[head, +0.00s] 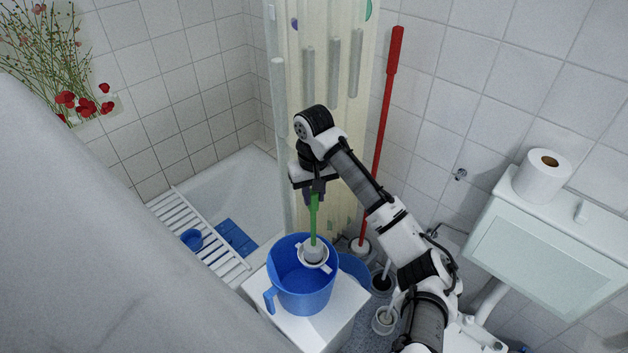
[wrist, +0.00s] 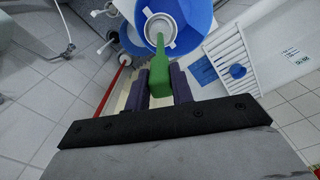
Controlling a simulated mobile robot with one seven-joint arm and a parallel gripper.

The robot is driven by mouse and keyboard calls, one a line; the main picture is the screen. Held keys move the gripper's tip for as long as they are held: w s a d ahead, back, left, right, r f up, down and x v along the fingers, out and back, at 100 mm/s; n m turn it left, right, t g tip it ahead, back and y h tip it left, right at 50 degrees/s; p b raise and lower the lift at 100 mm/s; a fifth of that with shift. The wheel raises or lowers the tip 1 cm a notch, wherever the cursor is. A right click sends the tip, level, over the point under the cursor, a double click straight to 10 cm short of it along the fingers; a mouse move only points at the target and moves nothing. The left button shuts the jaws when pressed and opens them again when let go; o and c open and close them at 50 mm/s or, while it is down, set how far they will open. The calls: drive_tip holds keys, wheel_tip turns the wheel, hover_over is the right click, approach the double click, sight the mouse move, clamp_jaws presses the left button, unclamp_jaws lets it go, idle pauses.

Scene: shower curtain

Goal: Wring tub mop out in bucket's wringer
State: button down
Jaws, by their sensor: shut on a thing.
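My gripper (head: 316,186) is shut on the green handle of the tub mop (head: 313,215). In the wrist view the gripper (wrist: 165,85) has its dark fingers on both sides of the green mop handle (wrist: 159,66). The mop points down, with its head at the wringer. The blue bucket (head: 288,272) stands upright on a white stand. Its white ring-shaped wringer (head: 326,262) sits on the right side of the bucket's mouth, around the mop's lower end. It also shows in the wrist view (wrist: 172,22). How deep the mop head sits is hard to tell.
A white stand (head: 335,322) bears the bucket. The bathtub (head: 235,182) lies behind left, with a slatted white rack (head: 185,225) across it. A red-handled mop (head: 385,110) leans on the wall behind my arm. A pale shower curtain (head: 340,90) hangs close behind my gripper. A cabinet stands right.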

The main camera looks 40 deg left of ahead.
drive_tip(key=shift+s+f, duration=0.1)
drive_tip(key=shift+f, duration=0.15)
drive_tip(key=n, duration=0.5)
drive_tip(key=n, duration=0.5)
drive_tip(key=shift+w+r+n, duration=0.15)
drive_tip(key=shift+w+n, duration=0.15)
drive_tip(key=m, duration=0.5)
drive_tip(key=shift+s, duration=0.1)
drive_tip(key=m, duration=0.5)
drive_tip(key=shift+s+a+m, duration=0.1)
drive_tip(key=shift+s+m, duration=0.05)
drive_tip(key=shift+m, duration=0.15)
